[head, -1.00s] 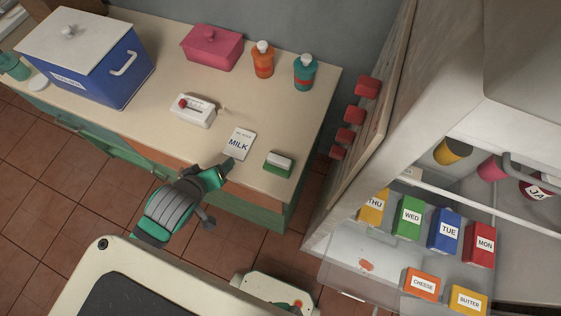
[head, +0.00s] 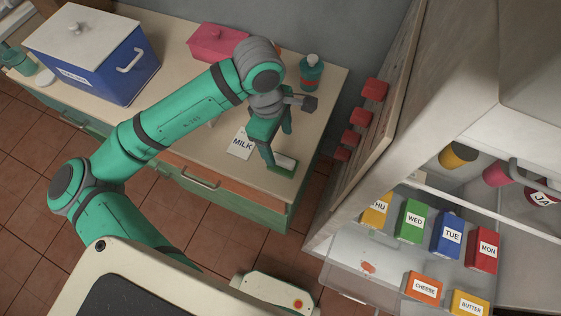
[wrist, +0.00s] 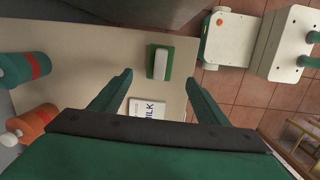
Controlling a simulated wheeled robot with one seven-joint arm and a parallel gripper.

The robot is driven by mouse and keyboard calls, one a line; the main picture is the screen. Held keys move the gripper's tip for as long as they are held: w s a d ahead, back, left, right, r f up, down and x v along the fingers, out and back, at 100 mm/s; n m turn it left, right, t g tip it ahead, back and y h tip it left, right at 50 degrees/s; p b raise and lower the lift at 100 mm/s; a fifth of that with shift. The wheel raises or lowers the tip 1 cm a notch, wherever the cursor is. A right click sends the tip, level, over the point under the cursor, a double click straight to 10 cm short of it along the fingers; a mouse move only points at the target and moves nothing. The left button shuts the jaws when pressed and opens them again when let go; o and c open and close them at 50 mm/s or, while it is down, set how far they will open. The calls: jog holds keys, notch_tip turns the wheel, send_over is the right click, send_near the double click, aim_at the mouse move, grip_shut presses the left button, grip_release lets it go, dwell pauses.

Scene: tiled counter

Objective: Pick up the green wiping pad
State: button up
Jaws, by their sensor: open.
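The green wiping pad (head: 283,169) has a white block on top and lies flat on the counter near its front right corner. It also shows in the wrist view (wrist: 168,74), ahead of my fingertips and roughly centred between them. My gripper (head: 278,148) is above the counter by the pad, with its fingers pointing down. In the wrist view my gripper (wrist: 159,78) is open and empty, its two green fingers spread wide. In the head view the arm partly covers the pad's back left side.
A white MILK card (head: 240,145) lies just left of the pad. A teal bottle (head: 311,72), a pink box (head: 217,42) and a blue lidded box (head: 95,62) stand on the counter. The open fridge (head: 410,245) is to the right. The orange bottle (wrist: 32,122) shows in the wrist view.

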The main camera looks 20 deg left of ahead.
aim_at(283, 159)
jog(key=shift+d+r, duration=0.1)
jog(key=shift+d, duration=0.15)
jog(key=shift+d+f, duration=0.1)
jog(key=shift+f, duration=0.2)
jog(key=f, duration=1)
jog(key=shift+d, duration=0.35)
jog(key=shift+c, duration=0.6)
jog(key=c, duration=1)
